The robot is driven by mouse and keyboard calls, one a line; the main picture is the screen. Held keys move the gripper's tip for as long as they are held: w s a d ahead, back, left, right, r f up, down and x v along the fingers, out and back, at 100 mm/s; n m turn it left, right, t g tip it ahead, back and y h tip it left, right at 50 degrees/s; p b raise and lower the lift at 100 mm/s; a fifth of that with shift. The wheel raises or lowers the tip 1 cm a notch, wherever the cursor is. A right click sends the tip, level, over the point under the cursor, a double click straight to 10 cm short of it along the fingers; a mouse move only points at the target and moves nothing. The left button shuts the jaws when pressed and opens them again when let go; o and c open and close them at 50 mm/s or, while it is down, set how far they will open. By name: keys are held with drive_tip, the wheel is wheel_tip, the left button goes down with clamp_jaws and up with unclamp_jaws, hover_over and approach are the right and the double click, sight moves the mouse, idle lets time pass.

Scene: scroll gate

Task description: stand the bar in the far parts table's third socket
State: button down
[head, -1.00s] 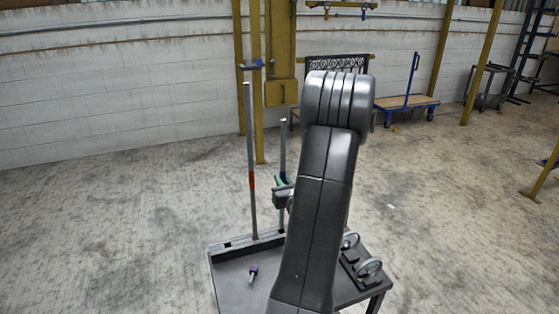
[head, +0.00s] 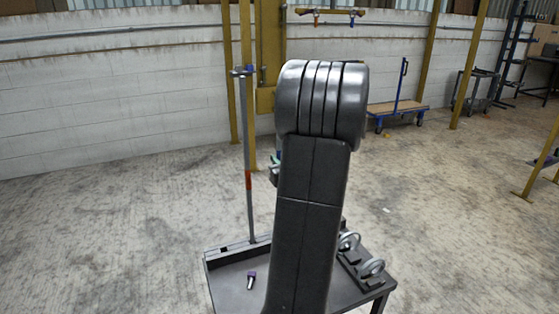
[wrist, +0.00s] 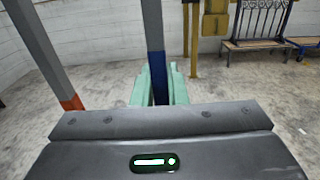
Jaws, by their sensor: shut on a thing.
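A grey bar with a blue band (wrist: 152,28) runs up between the green fingers of my gripper (wrist: 160,82) in the wrist view. The gripper is shut on it around the blue band. In the head view only a bit of my gripper (head: 274,168) shows left of my arm; the held bar and its lower end are hidden there. A second bar with a red band (head: 248,205) stands upright in the socket rail (head: 225,254) at the back left of the parts table (head: 228,285). A dark, empty socket shows left of it; the rail's right part is hidden.
The red-banded bar also stands close on the left in the wrist view (wrist: 45,55). A purple-headed bolt (head: 251,280) lies on the tabletop. Ring-shaped parts (head: 371,267) sit at the table's right. A flat cart (head: 398,107) stands farther back. Open floor lies around.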

wheel_tip(320, 180, down, 7)
drive_tip(key=b, duration=0.4)
drive_tip(key=shift+r, duration=0.15)
idle(0.5)
drive_tip(key=shift+f+b, duration=3.75)
drive_tip(key=shift+b, duration=0.05)
idle(1.7)
drive_tip(key=c, duration=1.4)
unclamp_jaws()
drive_tip(key=shift+o, duration=0.2)
drive_tip(key=shift+s, duration=0.1)
drive_tip(key=shift+s+d, duration=0.1)
drive_tip(key=shift+s, duration=0.05)
drive_tip(key=v, duration=1.3)
drive_tip(key=shift+s, duration=0.2)
